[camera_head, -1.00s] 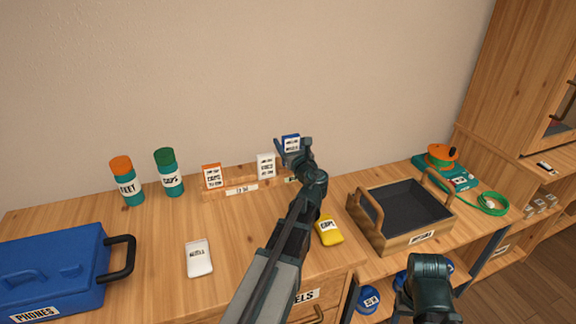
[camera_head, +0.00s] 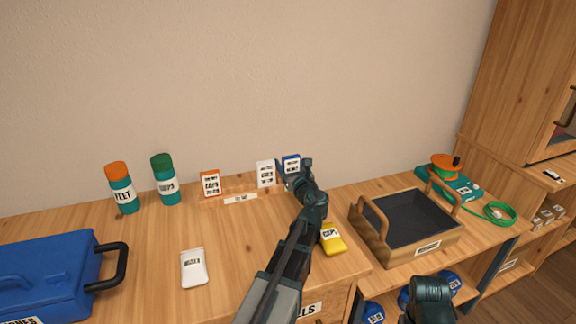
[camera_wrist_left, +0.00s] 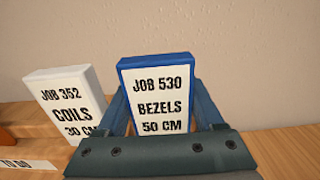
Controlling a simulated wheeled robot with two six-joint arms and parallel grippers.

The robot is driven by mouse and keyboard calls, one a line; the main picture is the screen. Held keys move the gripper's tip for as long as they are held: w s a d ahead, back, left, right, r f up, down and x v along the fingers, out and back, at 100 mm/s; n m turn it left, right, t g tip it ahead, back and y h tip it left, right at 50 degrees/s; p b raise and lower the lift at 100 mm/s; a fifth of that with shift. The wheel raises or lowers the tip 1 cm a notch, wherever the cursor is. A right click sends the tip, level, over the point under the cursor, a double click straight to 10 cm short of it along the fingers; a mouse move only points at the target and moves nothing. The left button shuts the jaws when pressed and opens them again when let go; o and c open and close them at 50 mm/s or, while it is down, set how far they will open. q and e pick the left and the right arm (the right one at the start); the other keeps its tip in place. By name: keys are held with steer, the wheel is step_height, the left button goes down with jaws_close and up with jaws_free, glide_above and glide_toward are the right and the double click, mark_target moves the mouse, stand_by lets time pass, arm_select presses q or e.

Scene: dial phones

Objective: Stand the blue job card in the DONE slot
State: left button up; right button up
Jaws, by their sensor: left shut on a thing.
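The blue job card (camera_head: 291,164) has a white face and stands upright at the right part of the wooden card rack (camera_head: 222,191). In the left wrist view the blue card (camera_wrist_left: 158,95) reads "JOB 530 BEZELS 50 CM". My left gripper (camera_head: 292,182) is shut on it, one finger at each side edge. The gripper hides the card's lower end and the rack's right part, so I cannot tell whether the card is seated in a slot. A white card (camera_head: 265,173) stands just left of it, apart.
An orange card (camera_head: 211,183) stands in the rack's left part, above a "TO DO" label (camera_head: 240,199). A wooden tray (camera_head: 372,240) stands right. Two bottles stand behind left.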

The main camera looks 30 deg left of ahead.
arm_select(q)
steer(key=o, duration=1.1)
steer(key=shift+f, duration=0.15)
steer(key=shift+r, duration=0.25)
steer(key=v, duration=1.2)
steer(key=shift+s, duration=0.1)
